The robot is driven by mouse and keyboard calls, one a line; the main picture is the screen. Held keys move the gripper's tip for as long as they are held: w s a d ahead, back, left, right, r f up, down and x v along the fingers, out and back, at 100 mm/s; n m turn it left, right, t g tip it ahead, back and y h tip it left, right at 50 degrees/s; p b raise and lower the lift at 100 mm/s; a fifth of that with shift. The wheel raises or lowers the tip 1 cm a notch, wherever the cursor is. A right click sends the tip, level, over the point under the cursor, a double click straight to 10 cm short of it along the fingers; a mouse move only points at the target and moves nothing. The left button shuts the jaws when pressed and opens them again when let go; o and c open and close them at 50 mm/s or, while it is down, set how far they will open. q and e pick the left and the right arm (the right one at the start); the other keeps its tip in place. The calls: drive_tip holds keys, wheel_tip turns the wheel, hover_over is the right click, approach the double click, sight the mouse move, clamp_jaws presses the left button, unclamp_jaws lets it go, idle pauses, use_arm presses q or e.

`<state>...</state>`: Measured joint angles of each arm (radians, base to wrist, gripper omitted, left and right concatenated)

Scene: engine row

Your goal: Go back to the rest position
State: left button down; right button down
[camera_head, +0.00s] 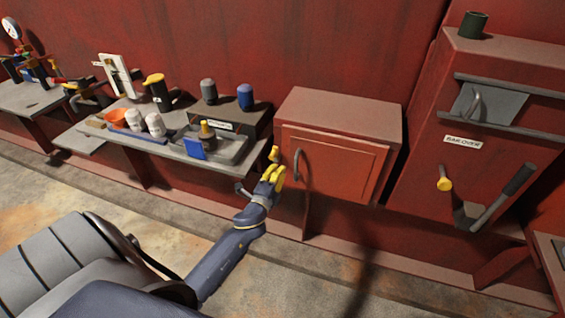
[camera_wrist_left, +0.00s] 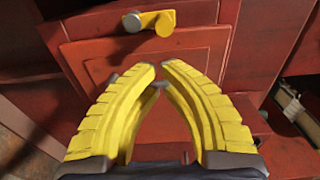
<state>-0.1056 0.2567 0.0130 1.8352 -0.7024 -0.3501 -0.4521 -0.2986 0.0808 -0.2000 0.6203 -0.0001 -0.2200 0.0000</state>
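My left gripper (camera_head: 274,172) has yellow ridged fingers. It is in front of the left edge of the red cabinet (camera_head: 345,112), close to its door handle (camera_head: 296,164). In the left wrist view the fingers (camera_wrist_left: 158,70) lean together until their tips almost meet, with nothing held between them. A yellow knob (camera_wrist_left: 150,20) on a red surface shows beyond the tips. I cannot tell whether the gripper touches the cabinet. My right gripper is not in view.
A grey wall shelf (camera_head: 222,161) at left holds cans, bottles and a blue item (camera_head: 194,148). At right stands a red bar oven (camera_head: 480,130) with a lever (camera_head: 505,192) sticking out. The floor (camera_head: 300,270) in front is clear.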

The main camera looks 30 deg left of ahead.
use_arm(q)
drive_tip(key=shift+v, duration=2.35)
drive_tip(key=s+d+f+n+g+h, duration=0.1)
drive_tip(key=s+f+n+g, duration=0.25)
drive_tip(key=f, duration=0.95)
drive_tip(key=s+d+f+n+g, duration=0.15)
drive_tip(key=s+f, duration=0.35)
drive_tip(key=f, duration=0.7)
drive_tip(key=s+d+f+n+g+h, duration=0.1)
drive_tip(key=s+f+n+g, duration=0.3)
drive_tip(key=f, duration=0.9)
drive_tip(key=s+d+f+n+g+h, duration=0.1)
drive_tip(key=s+d+f+n+g, duration=0.15)
drive_tip(key=s+f, duration=1.25)
drive_tip(key=s+d+f+g, duration=0.1)
drive_tip(key=s+d+f, duration=0.1)
drive_tip(key=s, duration=0.5)
drive_tip(key=s+d+f+g, duration=0.1)
drive_tip(key=s+d+g, duration=0.1)
drive_tip(key=s, duration=0.6)
drive_tip(key=s+d+f+g, duration=0.1)
drive_tip(key=s+d+f, duration=0.1)
drive_tip(key=s, duration=0.6)
drive_tip(key=shift+s+f+g+h, duration=0.15)
drive_tip(key=shift+f+g+h, duration=0.2)
drive_tip(key=shift+h, duration=0.05)
